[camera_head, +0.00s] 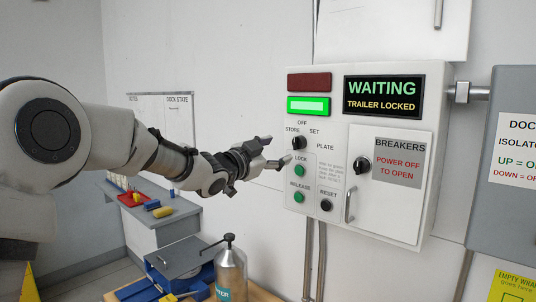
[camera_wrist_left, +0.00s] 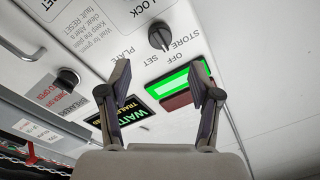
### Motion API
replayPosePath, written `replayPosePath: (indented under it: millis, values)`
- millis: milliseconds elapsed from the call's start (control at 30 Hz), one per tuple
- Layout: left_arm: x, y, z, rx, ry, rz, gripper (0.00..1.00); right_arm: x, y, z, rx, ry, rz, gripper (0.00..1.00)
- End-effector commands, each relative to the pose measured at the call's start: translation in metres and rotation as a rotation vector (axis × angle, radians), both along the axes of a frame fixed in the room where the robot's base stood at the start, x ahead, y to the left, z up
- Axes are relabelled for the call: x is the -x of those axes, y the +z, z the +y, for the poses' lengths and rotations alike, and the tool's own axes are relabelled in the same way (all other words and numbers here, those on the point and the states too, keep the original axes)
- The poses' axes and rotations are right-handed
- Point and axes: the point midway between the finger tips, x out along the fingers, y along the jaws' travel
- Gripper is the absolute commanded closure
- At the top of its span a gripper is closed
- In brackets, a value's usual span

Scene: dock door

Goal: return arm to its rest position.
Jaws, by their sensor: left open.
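My left arm (camera_head: 110,135) comes in from the left and reaches out toward the control box (camera_head: 270,90). My left gripper (camera_head: 276,153) is open and empty, with its fingertips just left of the box, near the store/set knob (camera_head: 299,143) and the green lock button (camera_head: 299,171). I cannot tell whether it touches the box. In the left wrist view the two fingers (camera_wrist_left: 163,90) are spread apart, with the knob (camera_wrist_left: 160,37) and the lit green lamp (camera_wrist_left: 180,82) beyond them. My right gripper is not in view.
The display (camera_head: 384,97) reads "WAITING, TRAILER LOCKED". A breaker door (camera_head: 397,205) with a handle and a grey isolator box (camera_head: 510,90) are at right. Below stand a metal bottle (camera_head: 230,275), a blue device (camera_head: 180,262) and a side bench (camera_head: 168,217). The wall behind my arm is mostly bare.

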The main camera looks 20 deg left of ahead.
Motion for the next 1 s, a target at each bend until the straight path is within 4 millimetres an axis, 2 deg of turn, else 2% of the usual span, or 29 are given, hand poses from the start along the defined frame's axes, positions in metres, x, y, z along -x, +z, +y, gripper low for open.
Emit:
replayPosePath:
  millis: [100,233,633,733,767,867,967,1000]
  values:
    - [0.021,0.000,0.007,0.003,0.000,0.000,0.37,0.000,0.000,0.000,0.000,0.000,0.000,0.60]
    - [0.031,-0.002,0.009,0.001,0.000,0.000,0.37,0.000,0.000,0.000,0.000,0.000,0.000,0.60]
    - [0.031,-0.002,0.010,0.000,-0.001,0.001,0.37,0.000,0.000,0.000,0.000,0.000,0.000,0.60]
    - [0.028,-0.013,0.010,0.000,-0.001,0.018,0.37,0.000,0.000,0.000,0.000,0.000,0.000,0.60]
    - [0.025,-0.023,0.009,-0.001,0.000,0.032,0.37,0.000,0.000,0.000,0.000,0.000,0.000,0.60]
    - [0.011,-0.076,0.005,-0.010,-0.005,0.114,0.37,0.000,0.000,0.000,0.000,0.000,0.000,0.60]
    - [0.004,-0.160,-0.005,-0.023,-0.017,0.246,0.37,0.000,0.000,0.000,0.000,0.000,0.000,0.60]
    - [0.006,-0.197,-0.009,-0.023,-0.021,0.309,0.37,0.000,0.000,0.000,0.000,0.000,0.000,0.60]
